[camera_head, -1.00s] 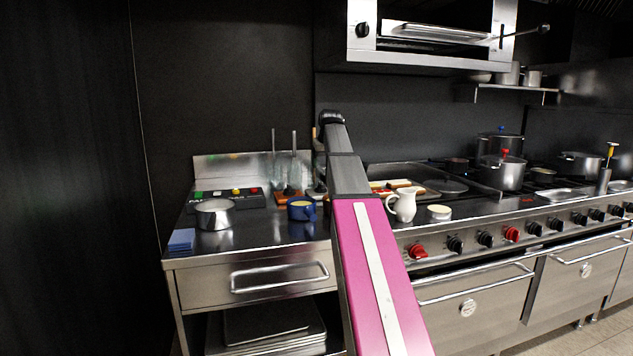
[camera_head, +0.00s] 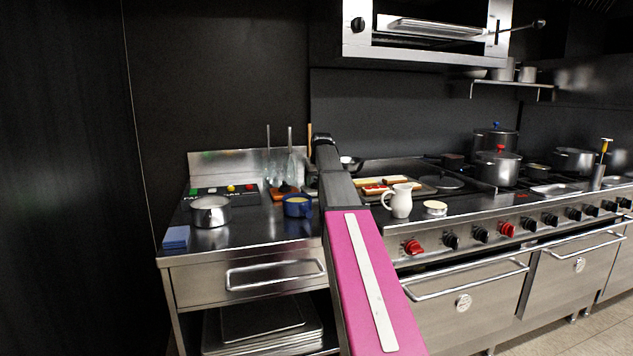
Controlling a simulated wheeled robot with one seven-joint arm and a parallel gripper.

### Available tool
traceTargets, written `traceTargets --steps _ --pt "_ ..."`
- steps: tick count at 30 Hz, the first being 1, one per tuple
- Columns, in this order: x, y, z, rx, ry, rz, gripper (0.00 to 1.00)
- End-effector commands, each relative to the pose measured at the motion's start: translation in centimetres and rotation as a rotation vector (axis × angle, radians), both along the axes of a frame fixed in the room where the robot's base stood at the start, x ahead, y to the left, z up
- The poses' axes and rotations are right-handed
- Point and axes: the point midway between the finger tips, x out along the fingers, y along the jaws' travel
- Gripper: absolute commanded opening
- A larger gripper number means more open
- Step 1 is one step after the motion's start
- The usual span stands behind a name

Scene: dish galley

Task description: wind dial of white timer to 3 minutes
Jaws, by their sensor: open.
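I cannot pick out a white timer with certainty. A small, low, round white item with a tan top (camera_head: 435,208) sits on the front ledge of the range, right of a white pitcher (camera_head: 400,201); it is too small to tell whether it has a dial. My pink and dark arm rises from the bottom middle to a dark joint in front of the back wall. My gripper does not show, so its place relative to the items cannot be seen.
The steel counter (camera_head: 265,232) at left holds a saucepan (camera_head: 211,211), a blue mug (camera_head: 298,206), a blue sponge (camera_head: 176,237) and a panel with coloured buttons (camera_head: 222,193). A tray with food (camera_head: 420,191) and several pots stand on the range. An oven unit (camera_head: 430,30) overhangs the range.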

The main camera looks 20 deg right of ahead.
Motion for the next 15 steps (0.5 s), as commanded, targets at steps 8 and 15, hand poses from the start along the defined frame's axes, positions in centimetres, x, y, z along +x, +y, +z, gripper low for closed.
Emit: traceTargets --steps 8,15 --pt "0.01 0.01 -0.06 0.000 0.000 0.000 0.63" --pt "0.00 0.01 -0.05 0.000 0.000 0.000 0.25"
